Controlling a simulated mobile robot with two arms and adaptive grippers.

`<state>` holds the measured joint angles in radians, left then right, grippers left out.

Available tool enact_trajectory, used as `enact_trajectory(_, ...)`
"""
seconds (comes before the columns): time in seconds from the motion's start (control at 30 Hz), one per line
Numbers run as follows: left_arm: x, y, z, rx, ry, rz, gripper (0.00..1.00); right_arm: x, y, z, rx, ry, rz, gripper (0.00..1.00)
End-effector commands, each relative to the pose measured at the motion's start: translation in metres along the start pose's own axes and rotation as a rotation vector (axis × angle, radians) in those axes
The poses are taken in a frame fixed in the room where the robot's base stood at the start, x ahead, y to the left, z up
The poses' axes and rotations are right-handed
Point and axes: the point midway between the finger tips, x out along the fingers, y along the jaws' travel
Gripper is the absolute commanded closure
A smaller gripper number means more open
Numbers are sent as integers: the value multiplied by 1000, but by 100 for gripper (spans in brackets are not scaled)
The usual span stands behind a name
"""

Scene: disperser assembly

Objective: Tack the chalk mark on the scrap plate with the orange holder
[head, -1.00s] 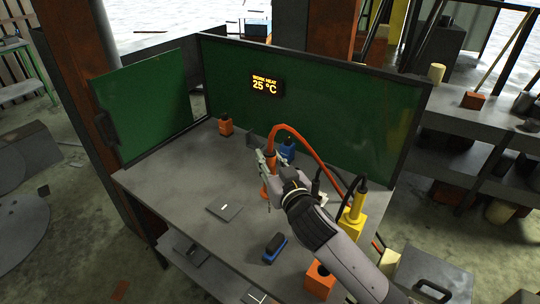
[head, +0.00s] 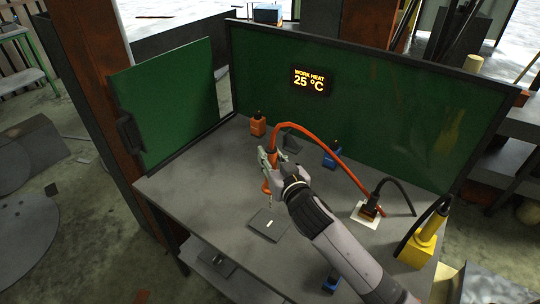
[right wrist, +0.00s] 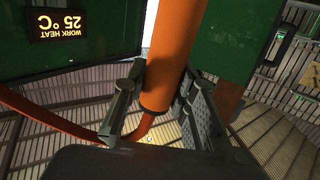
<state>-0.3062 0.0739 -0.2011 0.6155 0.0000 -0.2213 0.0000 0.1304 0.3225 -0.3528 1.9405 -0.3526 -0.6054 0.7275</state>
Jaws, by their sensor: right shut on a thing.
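My right gripper (head: 269,160) is shut on the orange holder (head: 267,187), which it holds upright above the bench. An orange cable runs from the holder's top in an arc to the right. In the right wrist view the holder (right wrist: 172,60) stands between the fingers. The scrap plate (head: 268,225) is a small dark grey plate lying flat on the bench, with a short white chalk mark (head: 270,224) on it. The holder's lower tip is over or near the plate's back edge; whether it touches cannot be told. My left gripper is not in view.
The grey bench (head: 200,185) is backed by green screens (head: 390,125). A display (head: 310,82) reads 25 °C. The bench's left part is clear.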

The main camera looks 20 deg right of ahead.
Motion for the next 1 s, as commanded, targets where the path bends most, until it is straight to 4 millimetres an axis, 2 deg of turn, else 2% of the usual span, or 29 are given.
enact_trajectory(0.03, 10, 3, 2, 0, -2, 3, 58, 1, 0, 9, -1, 3, -1, 100)
enact_trajectory(0.5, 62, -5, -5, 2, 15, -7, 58, 7, 3, 62, -2, 3, -1, 100)
enact_trajectory(0.7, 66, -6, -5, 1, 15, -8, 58, 8, 4, 71, -1, 3, 0, 100)
enact_trajectory(1.0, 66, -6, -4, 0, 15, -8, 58, 8, 4, 70, -1, 3, -1, 100)
